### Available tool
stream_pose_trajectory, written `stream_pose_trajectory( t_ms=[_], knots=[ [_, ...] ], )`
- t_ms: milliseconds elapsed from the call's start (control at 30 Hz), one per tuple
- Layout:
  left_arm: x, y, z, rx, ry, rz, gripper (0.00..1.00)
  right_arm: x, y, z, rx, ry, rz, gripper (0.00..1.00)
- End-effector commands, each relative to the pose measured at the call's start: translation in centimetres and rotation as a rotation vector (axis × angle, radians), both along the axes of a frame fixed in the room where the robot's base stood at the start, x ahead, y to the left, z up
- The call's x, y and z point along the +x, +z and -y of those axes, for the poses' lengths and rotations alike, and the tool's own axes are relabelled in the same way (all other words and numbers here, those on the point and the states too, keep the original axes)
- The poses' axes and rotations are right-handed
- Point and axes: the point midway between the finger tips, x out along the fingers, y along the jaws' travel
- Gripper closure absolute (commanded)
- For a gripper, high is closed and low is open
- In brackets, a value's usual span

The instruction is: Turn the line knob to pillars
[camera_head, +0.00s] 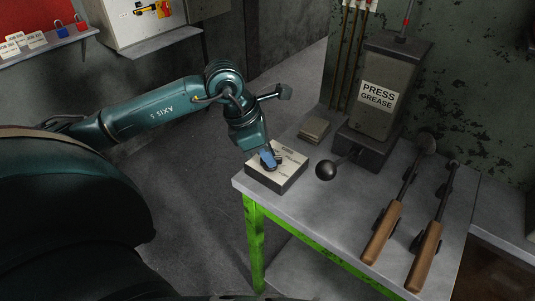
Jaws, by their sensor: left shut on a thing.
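The line knob's box (284,176) is a small pale box at the near left corner of the grey-topped bench. A dark knob sits on its top face, mostly hidden by my gripper; the printed labels are too small to read, so its setting cannot be told. My left gripper (268,160) reaches down onto the box from above, with blue at its fingertips, and is shut on the knob. My right gripper is not in view.
The bench (330,219) has a green frame. Behind the box stand a PRESS GREASE pump (372,104) with a black ball-ended lever (326,170) and a small flat block (314,130). Two wooden-handled tools (383,232) lie at right. A shelf with padlocks (62,31) is far left.

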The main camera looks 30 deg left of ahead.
Motion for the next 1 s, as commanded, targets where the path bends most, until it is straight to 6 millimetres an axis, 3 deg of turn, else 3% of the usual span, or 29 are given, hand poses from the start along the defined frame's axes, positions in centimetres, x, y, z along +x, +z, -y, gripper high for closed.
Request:
stream_pose_trajectory(
  t_ms=[433,467,700,1000],
  knots=[
    [-0.01,0.06,-0.03,0.002,0.010,0.000,1.00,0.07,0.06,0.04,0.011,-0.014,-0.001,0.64],
    [-0.01,0.06,-0.03,0.002,0.010,0.000,0.86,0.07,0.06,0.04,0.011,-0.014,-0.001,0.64],
    [0.00,0.05,-0.01,0.002,0.010,0.000,0.66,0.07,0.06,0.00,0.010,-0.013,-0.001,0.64],
    [-0.04,0.29,-0.11,0.001,0.011,0.002,0.65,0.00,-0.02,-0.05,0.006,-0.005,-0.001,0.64]
  ],
)
